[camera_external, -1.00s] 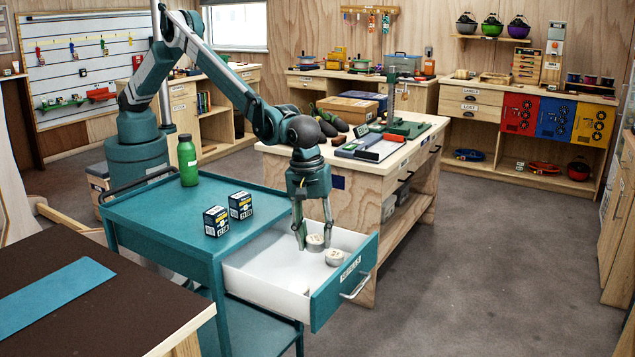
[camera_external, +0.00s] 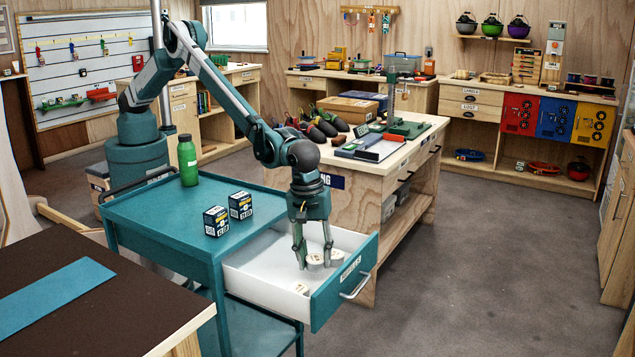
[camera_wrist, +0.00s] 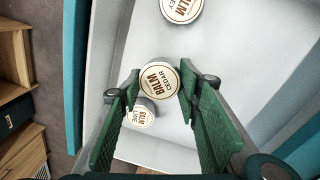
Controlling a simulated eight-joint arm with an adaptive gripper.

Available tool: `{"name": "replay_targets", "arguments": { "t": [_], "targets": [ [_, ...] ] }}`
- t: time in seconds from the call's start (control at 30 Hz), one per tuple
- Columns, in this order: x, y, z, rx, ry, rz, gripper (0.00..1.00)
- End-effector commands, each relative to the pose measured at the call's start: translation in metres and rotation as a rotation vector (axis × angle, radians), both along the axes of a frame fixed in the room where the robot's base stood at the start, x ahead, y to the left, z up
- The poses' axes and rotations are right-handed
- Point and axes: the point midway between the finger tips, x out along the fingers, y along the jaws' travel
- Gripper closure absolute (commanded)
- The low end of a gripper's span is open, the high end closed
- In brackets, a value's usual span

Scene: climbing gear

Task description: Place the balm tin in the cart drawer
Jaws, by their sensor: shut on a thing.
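My gripper (camera_external: 315,264) is inside the open cart drawer (camera_external: 270,287), pointing down. It is shut on a round pale balm tin labelled cedar (camera_wrist: 159,82), seen between the fingertips in the wrist view. In the external view this tin (camera_external: 315,260) is low in the drawer; I cannot tell whether it touches the bottom. A tin labelled lime (camera_wrist: 141,113) lies partly hidden beneath or behind it in the wrist view. Another tin (camera_wrist: 181,8) is cut off at the top edge of that view.
On the teal cart top (camera_external: 165,225) stand a green bottle (camera_external: 187,160) and two dark boxes (camera_external: 216,221). A wooden workbench (camera_external: 365,185) stands just behind the drawer.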

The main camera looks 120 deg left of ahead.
Motion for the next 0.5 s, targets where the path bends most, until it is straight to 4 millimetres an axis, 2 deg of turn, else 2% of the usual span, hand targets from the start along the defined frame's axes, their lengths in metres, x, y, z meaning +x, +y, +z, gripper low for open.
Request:
{"name": "replay_targets", "arguments": {
  "t": [0.27, 0.5],
  "targets": [
    [0.000, 0.000, -0.029, 0.000, 0.000, 0.000, 0.79],
    [0.000, 0.000, -0.034, 0.000, 0.000, 0.000, 0.79]
  ]
}}
